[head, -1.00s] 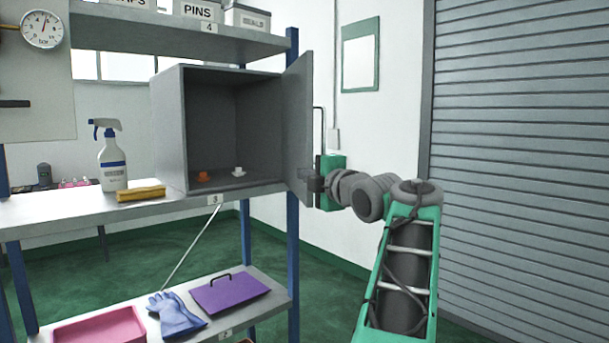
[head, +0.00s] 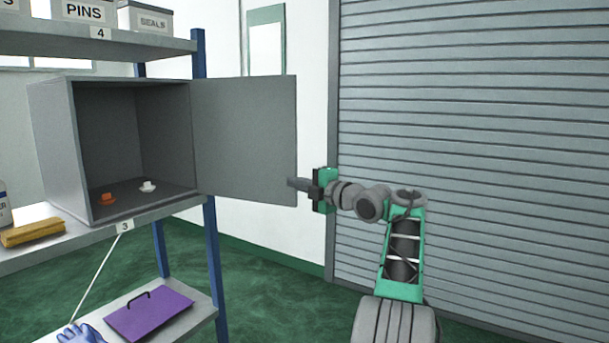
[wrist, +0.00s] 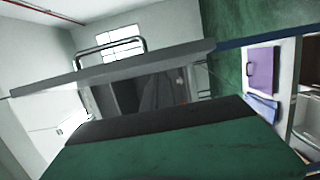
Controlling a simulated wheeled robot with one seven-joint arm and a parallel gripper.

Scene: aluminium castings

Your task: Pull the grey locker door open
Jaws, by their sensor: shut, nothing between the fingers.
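The grey locker (head: 58,150) stands on the shelf at the left of the head view, its front uncovered. Its grey door (head: 245,140) is swung wide open to the right, inner face towards me. My gripper (head: 292,184) is shut and empty at the lower part of the door's free edge; whether it touches the door is unclear. In the wrist view the door shows nearly edge-on (wrist: 130,69) with a bar handle (wrist: 112,47) on its outer face. The handle is hidden in the head view. My green gripper body fills the bottom of the wrist view.
An orange cup (head: 107,199) and a white cup (head: 148,186) stand inside the locker. A yellow sponge (head: 32,232) lies on the shelf (head: 95,236) at left. A grey roller shutter (head: 480,130) rises behind my arm.

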